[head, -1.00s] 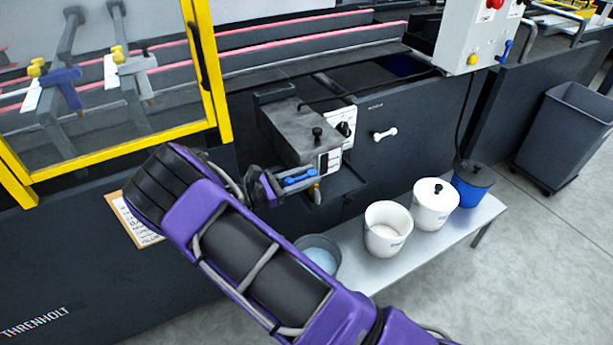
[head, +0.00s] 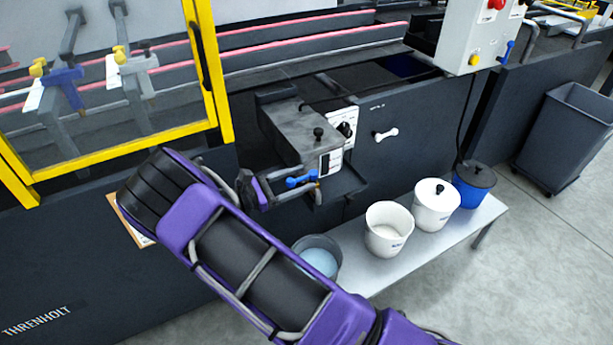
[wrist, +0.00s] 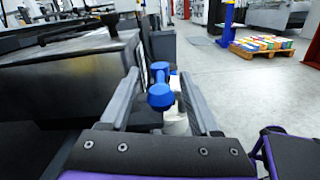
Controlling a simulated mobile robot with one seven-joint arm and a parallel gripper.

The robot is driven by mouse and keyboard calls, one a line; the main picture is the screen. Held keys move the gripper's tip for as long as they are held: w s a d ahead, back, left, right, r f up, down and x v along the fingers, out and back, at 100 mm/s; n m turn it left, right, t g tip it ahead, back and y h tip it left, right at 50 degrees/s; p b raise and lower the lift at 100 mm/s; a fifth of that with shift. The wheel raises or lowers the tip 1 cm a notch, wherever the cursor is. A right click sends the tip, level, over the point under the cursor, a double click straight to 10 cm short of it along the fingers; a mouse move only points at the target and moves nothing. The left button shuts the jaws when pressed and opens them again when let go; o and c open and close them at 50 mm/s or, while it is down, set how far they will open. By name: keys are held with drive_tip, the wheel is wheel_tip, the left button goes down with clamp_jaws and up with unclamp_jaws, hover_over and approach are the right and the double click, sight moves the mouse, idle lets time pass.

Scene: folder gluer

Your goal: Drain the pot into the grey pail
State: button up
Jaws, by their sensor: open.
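The glue pot (head: 305,135) is a grey metal box with a black knob on its lid, mounted on the dark machine front. A blue lever handle (head: 301,179) sticks out low on its front side. My gripper (head: 285,186) is open at this handle. In the wrist view the blue handle (wrist: 160,94) stands between the two open fingers of my gripper (wrist: 165,90), with no clear grip on it. The grey pail (head: 318,258) stands at the left end of the low bench and shows a pale blue inside; my arm hides part of the area near it.
On the low bench (head: 370,280) stand an open white bucket (head: 388,230), a lidded white bucket (head: 436,205) and a blue bucket with a dark lid (head: 472,186). A yellow-framed guard (head: 222,90) is at the left. A dark bin (head: 565,135) stands at the right.

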drive_tip(key=v, duration=1.5)
drive_tip(key=shift+s, duration=0.1)
